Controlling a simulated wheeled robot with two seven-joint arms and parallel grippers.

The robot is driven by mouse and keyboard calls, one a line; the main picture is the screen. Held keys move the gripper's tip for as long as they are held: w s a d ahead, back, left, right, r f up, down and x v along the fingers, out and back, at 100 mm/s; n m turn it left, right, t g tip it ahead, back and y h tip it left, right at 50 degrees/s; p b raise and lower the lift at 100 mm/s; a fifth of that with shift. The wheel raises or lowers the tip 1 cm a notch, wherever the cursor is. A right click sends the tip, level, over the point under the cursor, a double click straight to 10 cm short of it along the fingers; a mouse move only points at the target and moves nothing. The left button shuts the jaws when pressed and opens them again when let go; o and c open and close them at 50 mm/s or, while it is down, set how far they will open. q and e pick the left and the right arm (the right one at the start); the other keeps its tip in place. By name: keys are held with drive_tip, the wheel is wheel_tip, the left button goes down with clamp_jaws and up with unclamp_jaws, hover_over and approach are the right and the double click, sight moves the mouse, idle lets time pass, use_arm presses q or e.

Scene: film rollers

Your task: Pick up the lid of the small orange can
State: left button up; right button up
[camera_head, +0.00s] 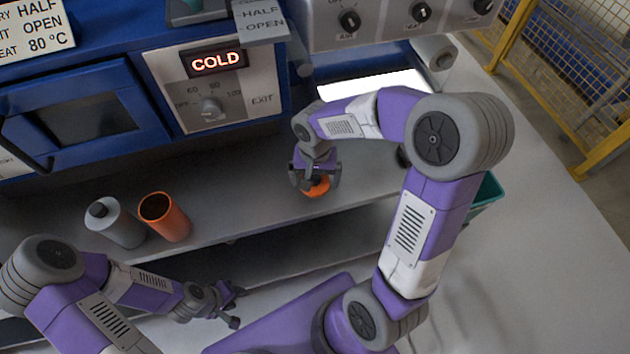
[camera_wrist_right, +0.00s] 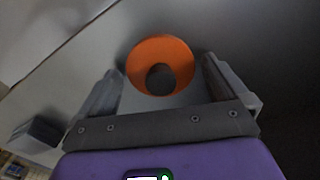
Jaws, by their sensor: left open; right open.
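The orange lid (camera_head: 317,189), a round disc, lies on the grey ledge, below my right gripper (camera_head: 315,181). In the right wrist view the lid (camera_wrist_right: 172,55) shows a dark round knob (camera_wrist_right: 160,78) at its middle. The open right gripper (camera_wrist_right: 160,75) has one finger on each side of the lid, with gaps visible. I cannot tell how high the fingertips are above the ledge. The small orange can (camera_head: 165,218) stands uncovered on the ledge to the left. My left gripper (camera_head: 237,305) is open and empty, low in front of the ledge.
A grey can with a dark knob (camera_head: 116,222) stands left of the orange can. The blue machine (camera_head: 110,175) with its control panel rises behind the ledge (camera_head: 245,190). A teal bin (camera_head: 487,195) is partly hidden behind my right arm.

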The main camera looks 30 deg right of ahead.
drive_tip(key=c, duration=0.8)
